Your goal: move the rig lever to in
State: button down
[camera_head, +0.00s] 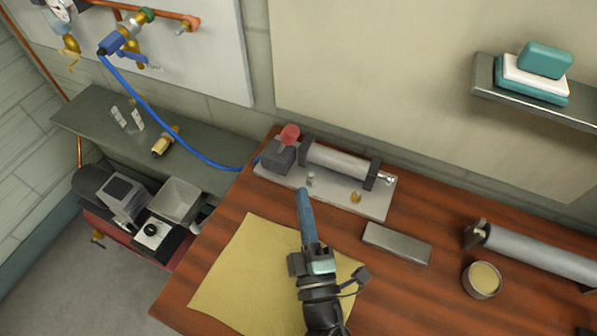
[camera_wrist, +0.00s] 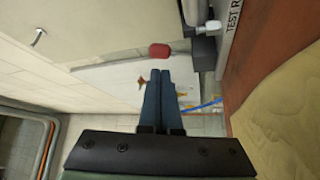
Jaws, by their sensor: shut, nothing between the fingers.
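The test rig (camera_head: 336,198) is a pale base plate on the wooden bench, carrying a dark block (camera_head: 276,156) and a grey cylinder (camera_head: 341,163). A lever with a red knob (camera_head: 289,135) rises from the dark block. The red knob also shows in the wrist view (camera_wrist: 159,50), just beyond my fingertips. My gripper (camera_head: 303,191) has long blue fingers. They are together and empty, at the front edge of the rig in the head view and apart from the red knob. In the wrist view the shut fingers (camera_wrist: 160,76) point toward the knob. No lever position marking is readable.
A blue hose (camera_head: 170,125) runs from the wall valve to the rig. A yellow cloth (camera_head: 245,275) lies under my arm. A grey block (camera_head: 397,243), a round tin (camera_head: 482,280) and another cylinder (camera_head: 540,252) stand to the right. A shelf (camera_head: 535,101) is on the wall.

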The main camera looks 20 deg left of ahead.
aim_at(289, 141)
jog(key=p+x, duration=0.1)
jog(key=x, duration=0.8)
jog(key=shift+w+a+r, duration=0.1)
jog(key=shift+w, duration=0.1)
jog(key=shift+r+p, duration=0.1)
jog(key=shift+p, duration=0.2)
jog(key=shift+r+p, duration=0.15)
jog(key=shift+p, duration=0.15)
jog(key=shift+a+n, duration=0.15)
jog(key=shift+n, duration=0.15)
jog(key=shift+a+r+g+p, duration=0.1)
jog(key=shift+g+p, duration=0.2)
jog(key=shift+p, duration=0.3)
jog(key=a+n+g+h+p, duration=0.1)
jog(key=a+n+p, duration=0.1)
jog(key=p, duration=0.3)
jog(key=a+r+n+g+h+p, duration=0.1)
jog(key=n+p, duration=0.2)
jog(key=p, duration=0.3)
jog(key=shift+a+r+g, duration=0.15)
jog(key=shift+a+g, duration=0.25)
